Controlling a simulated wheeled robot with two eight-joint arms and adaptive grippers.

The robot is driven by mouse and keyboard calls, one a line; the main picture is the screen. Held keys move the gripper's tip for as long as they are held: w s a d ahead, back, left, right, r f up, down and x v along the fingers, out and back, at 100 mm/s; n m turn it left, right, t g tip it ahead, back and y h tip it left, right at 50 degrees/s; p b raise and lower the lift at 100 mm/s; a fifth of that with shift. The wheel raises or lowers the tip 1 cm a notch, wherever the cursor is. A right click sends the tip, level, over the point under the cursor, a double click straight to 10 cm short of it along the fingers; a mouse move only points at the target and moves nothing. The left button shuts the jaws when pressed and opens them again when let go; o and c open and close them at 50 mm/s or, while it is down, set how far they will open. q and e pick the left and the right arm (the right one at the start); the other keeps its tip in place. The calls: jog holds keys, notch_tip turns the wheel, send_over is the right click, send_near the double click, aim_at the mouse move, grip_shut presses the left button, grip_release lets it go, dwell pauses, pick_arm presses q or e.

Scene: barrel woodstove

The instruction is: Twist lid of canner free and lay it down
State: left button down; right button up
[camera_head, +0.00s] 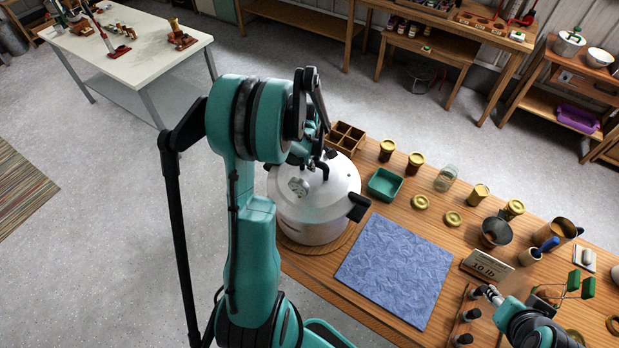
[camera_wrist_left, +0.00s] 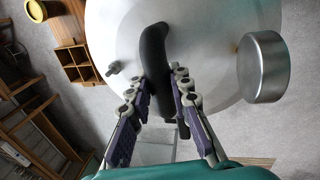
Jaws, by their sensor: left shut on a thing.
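The canner (camera_head: 312,222) is a large pale metal pot with black side grips at the left end of the wooden table. Its lid (camera_head: 335,183) sits on top and carries a round gauge (camera_head: 298,187) and a black curved handle (camera_head: 322,166). My left gripper (camera_head: 318,158) reaches over the lid from above. In the left wrist view its two fingers (camera_wrist_left: 162,88) are shut on the black handle (camera_wrist_left: 153,55), one on each side. The gauge shows there as a silver cylinder (camera_wrist_left: 263,67). My right gripper (camera_head: 485,293) is low at the right; its finger opening is too small to tell.
A blue cloth mat (camera_head: 395,268) lies bare beside the canner. A wooden divided box (camera_head: 345,138), a green tray (camera_head: 384,184), jars (camera_head: 415,164) and gold lids (camera_head: 420,202) stand behind it. A sign (camera_head: 487,265), funnel and jugs crowd the table's right side.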

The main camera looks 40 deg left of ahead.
pick_arm(q)
jog(key=shift+n, duration=0.3)
jog(key=shift+n+b, duration=0.55)
jog(key=shift+n, duration=0.25)
jog(key=shift+s+d+n+y+b, duration=0.1)
jog(key=shift+n+y+b, duration=0.3)
jog(key=shift+n, duration=0.4)
jog(key=shift+f, duration=0.1)
jog(key=shift+n+b, duration=0.45)
jog(key=shift+n, duration=0.35)
jog(key=shift+n+g+b, duration=0.3)
jog(key=shift+n+b, duration=0.05)
jog(key=shift+n, duration=0.45)
